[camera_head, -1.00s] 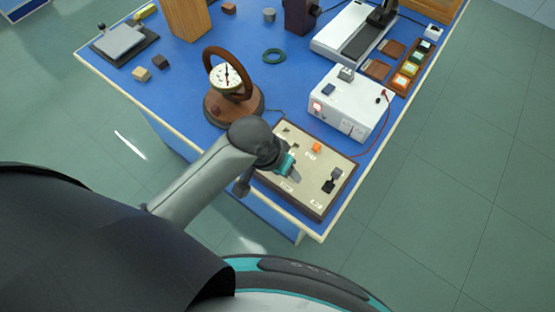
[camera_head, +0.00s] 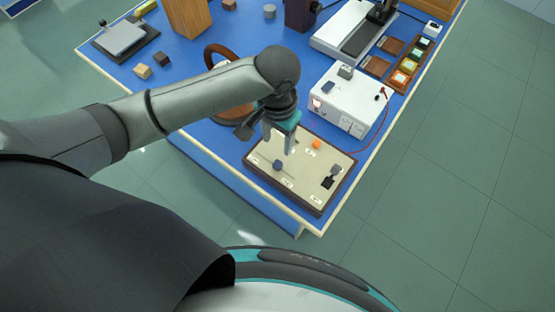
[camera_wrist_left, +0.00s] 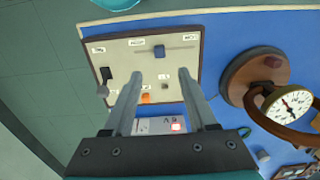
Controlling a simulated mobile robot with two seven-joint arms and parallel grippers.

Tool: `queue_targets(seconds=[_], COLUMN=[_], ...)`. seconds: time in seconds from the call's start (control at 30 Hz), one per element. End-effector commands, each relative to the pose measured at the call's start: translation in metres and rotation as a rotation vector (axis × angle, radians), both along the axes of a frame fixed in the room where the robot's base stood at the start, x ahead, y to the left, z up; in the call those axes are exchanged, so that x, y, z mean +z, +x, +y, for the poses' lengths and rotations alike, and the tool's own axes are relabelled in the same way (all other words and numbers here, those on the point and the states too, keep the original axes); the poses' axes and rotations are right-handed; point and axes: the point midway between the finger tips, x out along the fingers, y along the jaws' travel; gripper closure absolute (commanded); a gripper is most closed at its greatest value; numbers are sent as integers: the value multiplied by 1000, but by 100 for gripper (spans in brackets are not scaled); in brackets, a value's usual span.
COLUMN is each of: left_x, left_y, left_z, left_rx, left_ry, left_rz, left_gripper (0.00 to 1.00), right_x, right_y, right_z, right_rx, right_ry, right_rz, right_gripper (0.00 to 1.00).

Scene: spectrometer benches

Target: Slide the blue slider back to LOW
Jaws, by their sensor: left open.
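The beige control panel (camera_head: 300,185) lies at the near corner of the blue bench. Its blue slider (camera_head: 277,164) shows as a small dark blue knob on the panel's left part. In the left wrist view the blue slider (camera_wrist_left: 160,51) sits about midway along a slot; the small labels by it are too blurred to read. My left gripper (camera_head: 280,148) is above the panel's far left part, pointing down. My right gripper is not in view.
The panel also holds an orange knob (camera_head: 316,144) and a black lever (camera_head: 328,182). A white box (camera_head: 345,105) with a red cable stands behind the panel. A round dial on a wooden stand (camera_wrist_left: 290,103) is close beside it.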

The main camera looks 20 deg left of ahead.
Motion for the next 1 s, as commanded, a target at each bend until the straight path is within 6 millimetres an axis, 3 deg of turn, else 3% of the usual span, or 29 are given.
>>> queue_targets(seconds=[0.03,0.3,0.5,0.7,0.97,1.0], left_x=[-14,-73,-102,-113,-113,-113], left_y=[-1,-1,0,0,0,0], left_z=[0,0,0,0,0,0], left_rx=[0,0,-1,-1,-1,-1], left_ry=[3,1,1,-1,-1,-1], left_rz=[3,2,-1,-3,-3,-3], left_gripper=[43,43,43,43,43,47], right_x=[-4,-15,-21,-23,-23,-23], right_y=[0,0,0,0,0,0], right_z=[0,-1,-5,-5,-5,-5], right_rx=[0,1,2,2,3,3], right_ry=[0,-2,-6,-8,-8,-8], right_rz=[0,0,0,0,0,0], right_gripper=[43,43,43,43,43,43])
